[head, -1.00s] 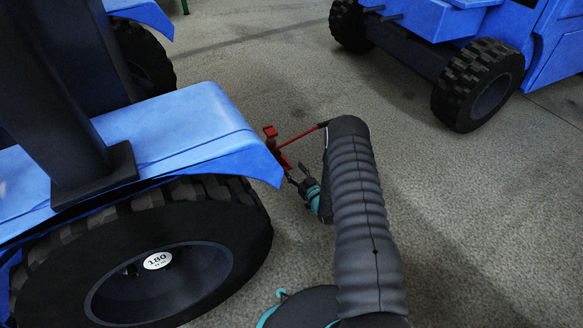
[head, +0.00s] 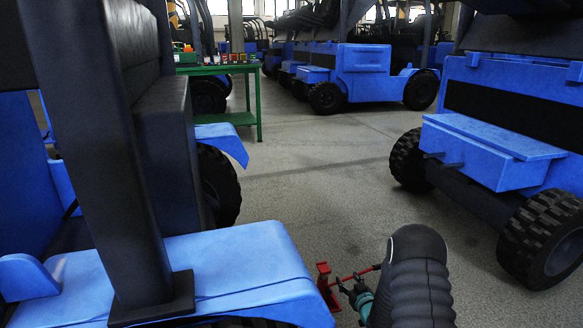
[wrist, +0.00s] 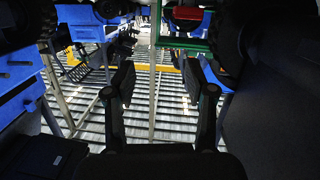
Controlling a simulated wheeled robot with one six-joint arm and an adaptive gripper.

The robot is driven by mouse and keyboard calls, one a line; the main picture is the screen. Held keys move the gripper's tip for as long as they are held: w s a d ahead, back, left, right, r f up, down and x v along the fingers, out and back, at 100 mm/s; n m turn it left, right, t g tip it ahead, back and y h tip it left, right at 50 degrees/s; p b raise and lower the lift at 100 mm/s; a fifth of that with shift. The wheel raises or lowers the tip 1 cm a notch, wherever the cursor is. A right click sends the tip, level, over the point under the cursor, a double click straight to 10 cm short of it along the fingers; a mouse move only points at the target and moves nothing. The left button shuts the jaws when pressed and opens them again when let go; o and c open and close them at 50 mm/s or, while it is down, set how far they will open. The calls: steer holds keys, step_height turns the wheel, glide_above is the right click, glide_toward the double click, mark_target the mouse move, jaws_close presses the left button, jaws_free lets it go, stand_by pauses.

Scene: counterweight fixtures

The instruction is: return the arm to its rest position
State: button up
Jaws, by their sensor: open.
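My arm, in a dark ribbed sleeve (head: 412,285), rises at the lower right of the middle in the head view. It is bent, with a teal joint (head: 358,300) partly hidden beside it. My gripper (wrist: 158,85) shows in the wrist view with its two dark fingers well apart. Nothing is between the fingers. The gripper cannot be made out clearly in the head view. A small red part (head: 325,286) with a thin red rod sits between the arm and the blue fender; I cannot tell what it belongs to.
A blue vehicle's fender (head: 230,265) and dark post (head: 95,150) stand close on the left. Another blue vehicle (head: 490,150) stands on the right. A green table (head: 245,70) is farther back. Grey floor (head: 320,185) is open between them.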

step_height(320, 180, up, 16)
steer(key=s+g+h+p, duration=0.1)
steer(key=g+h+p, duration=0.1)
steer(key=s+r+m+g+h+p, duration=0.2)
steer(key=s+r, duration=0.8)
steer(key=r, duration=0.6)
steer(key=s+a+r+g+p, duration=0.1)
steer(key=s+r+g, duration=0.1)
steer(key=s, duration=1)
steer(key=s+a+r+m+g+p, duration=0.1)
steer(key=s+r, duration=0.4)
steer(key=s, duration=0.7)
steer(key=s+a+r+g+p, duration=0.2)
steer(key=s+r, duration=0.2)
steer(key=s, duration=0.8)
steer(key=shift+a+m+g+p, duration=0.25)
steer(key=shift+m+g+p, duration=0.1)
steer(key=shift+m+g, duration=0.05)
